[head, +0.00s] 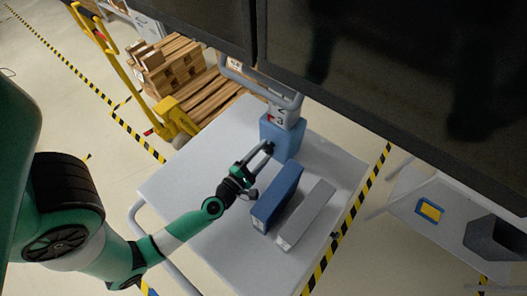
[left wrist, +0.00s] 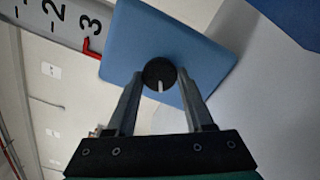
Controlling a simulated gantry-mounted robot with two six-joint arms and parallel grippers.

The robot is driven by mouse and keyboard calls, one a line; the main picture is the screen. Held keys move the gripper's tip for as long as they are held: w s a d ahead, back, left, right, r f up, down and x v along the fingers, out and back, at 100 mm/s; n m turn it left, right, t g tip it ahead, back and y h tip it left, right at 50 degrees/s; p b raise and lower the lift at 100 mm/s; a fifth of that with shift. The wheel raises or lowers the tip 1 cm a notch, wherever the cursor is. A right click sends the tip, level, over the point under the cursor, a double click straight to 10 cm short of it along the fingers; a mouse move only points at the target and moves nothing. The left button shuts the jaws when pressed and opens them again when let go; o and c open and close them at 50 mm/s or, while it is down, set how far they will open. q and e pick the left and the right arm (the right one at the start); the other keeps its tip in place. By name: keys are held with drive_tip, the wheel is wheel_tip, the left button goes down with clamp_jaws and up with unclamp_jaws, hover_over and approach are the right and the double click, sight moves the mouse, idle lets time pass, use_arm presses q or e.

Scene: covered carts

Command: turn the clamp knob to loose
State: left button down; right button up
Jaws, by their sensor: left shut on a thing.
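The clamp is a blue block (head: 284,137) on a grey upright with printed numbers, standing on the cart top. In the left wrist view the blue block (left wrist: 190,42) carries a round black knob (left wrist: 158,70) with a white mark that points down in the picture. My left gripper (head: 267,148) reaches the block's near face; in the wrist view its two fingers (left wrist: 160,76) stand on either side of the knob, shut on it. In the head view the fingers mostly hide the knob. My right gripper is in neither view.
A long blue block (head: 277,198) and a long grey block (head: 304,215) lie on the cart top (head: 190,185) right of my left gripper. A red pointer (left wrist: 92,47) sits by the 3 on the scale. A large dark panel (head: 400,70) fills the upper right.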

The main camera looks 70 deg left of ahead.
use_arm(q)
drive_tip(key=shift+c, duration=1.5)
unclamp_jaws()
drive_tip(key=shift+s+d+f, duration=0.1)
drive_tip(key=shift+s+d, duration=0.25)
drive_tip(key=shift+s, duration=0.1)
drive_tip(key=v, duration=0.8)
drive_tip(key=shift+s+d, duration=0.2)
drive_tip(key=shift+d, duration=0.1)
drive_tip(key=shift+s+d, duration=0.3)
drive_tip(key=shift+s, duration=0.55)
